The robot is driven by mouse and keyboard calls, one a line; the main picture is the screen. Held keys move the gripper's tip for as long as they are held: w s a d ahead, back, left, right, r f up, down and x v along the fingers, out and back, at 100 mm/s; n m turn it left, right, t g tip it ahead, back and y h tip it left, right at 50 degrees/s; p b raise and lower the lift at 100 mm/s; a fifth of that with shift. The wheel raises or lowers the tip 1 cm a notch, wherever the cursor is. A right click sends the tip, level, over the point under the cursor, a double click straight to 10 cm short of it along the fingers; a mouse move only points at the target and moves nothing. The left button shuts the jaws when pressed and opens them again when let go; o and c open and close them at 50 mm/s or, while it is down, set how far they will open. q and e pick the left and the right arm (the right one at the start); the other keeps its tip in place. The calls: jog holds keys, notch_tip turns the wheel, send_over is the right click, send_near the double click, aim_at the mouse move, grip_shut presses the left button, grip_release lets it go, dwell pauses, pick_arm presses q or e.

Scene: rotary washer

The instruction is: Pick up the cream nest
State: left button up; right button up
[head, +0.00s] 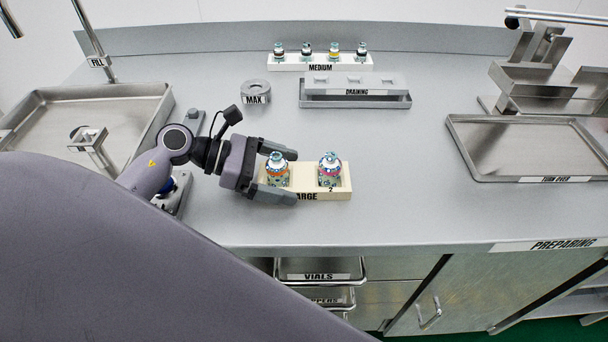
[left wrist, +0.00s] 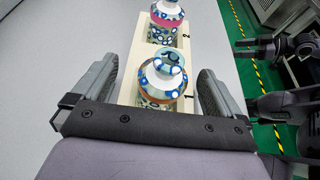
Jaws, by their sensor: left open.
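The cream nest (head: 303,177) is a long block near the front of the worktop, its label partly covered and ending in "ARGE". It holds two patterned vials: one with an orange band (head: 278,172) at the left end, one with a pink band (head: 329,172) at the right end. My left gripper (head: 284,176) is open at the nest's left end, one finger on the far side and one on the near side. In the left wrist view the nest (left wrist: 128,83) and the orange-banded vial (left wrist: 163,80) lie between the spread fingers (left wrist: 160,88). Contact cannot be told.
A sink (head: 35,105) is left, a TURN OVER tray (head: 520,150) right. The worktop right of the nest is clear. Dark arm parts (left wrist: 285,104) show beyond the edge.

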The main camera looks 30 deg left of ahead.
pick_arm(q)
jog(key=shift+w+d+f, duration=0.15)
jog(key=shift+w+d, duration=0.1)
jog(key=shift+d, duration=0.1)
jog(key=shift+c, duration=0.3)
jog(key=c, duration=0.9)
